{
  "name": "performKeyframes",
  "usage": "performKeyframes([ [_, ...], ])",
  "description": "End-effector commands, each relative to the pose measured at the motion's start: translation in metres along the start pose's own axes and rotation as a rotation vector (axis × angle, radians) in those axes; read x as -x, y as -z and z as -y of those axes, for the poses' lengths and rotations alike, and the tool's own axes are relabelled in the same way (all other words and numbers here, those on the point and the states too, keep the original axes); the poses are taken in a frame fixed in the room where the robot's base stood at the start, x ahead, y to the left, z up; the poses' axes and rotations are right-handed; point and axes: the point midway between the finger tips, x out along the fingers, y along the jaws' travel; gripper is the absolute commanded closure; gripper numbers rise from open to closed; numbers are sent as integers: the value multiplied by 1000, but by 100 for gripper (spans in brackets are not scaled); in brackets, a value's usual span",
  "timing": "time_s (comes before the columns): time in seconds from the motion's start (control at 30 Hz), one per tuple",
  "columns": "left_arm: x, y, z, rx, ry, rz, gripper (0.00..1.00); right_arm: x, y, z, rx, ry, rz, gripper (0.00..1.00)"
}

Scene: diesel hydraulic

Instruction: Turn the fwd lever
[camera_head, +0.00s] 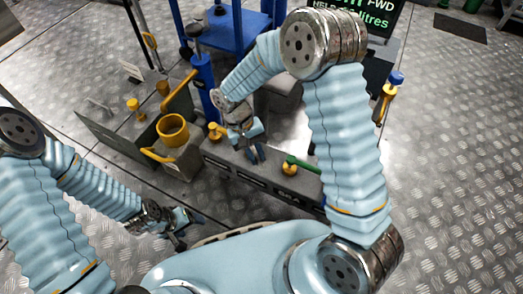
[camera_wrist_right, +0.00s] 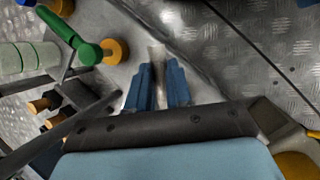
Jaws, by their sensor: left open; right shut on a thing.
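My right gripper (camera_head: 256,153) points down over the grey control box (camera_head: 225,160) in the head view, between a yellow-based knob and a green-handled lever. In the right wrist view the blue fingers of my right gripper (camera_wrist_right: 158,88) are shut around a slim grey-brown lever (camera_wrist_right: 157,58) standing up from the grey surface. The fingers hide part of it, and I cannot read any label on it. My left gripper (camera_head: 188,226) is open and empty, low at the left, apart from the boxes.
A green-handled lever (camera_head: 303,165) on a yellow base is right of my right gripper. A yellow knob (camera_head: 215,131) is to its left. A yellow cup (camera_head: 173,129) and yellow handle stand farther left. A blue frame and a screen (camera_head: 367,18) showing "FWD" are behind.

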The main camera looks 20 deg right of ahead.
Motion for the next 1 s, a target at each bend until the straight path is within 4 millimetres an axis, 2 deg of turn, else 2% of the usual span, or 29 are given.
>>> performKeyframes([
  [0.6,17,1,-4,1,4,-5,28,13,9,31,-517,216,110,100],
  [1.0,24,2,-6,2,6,-7,28,18,18,42,-731,305,155,100],
])
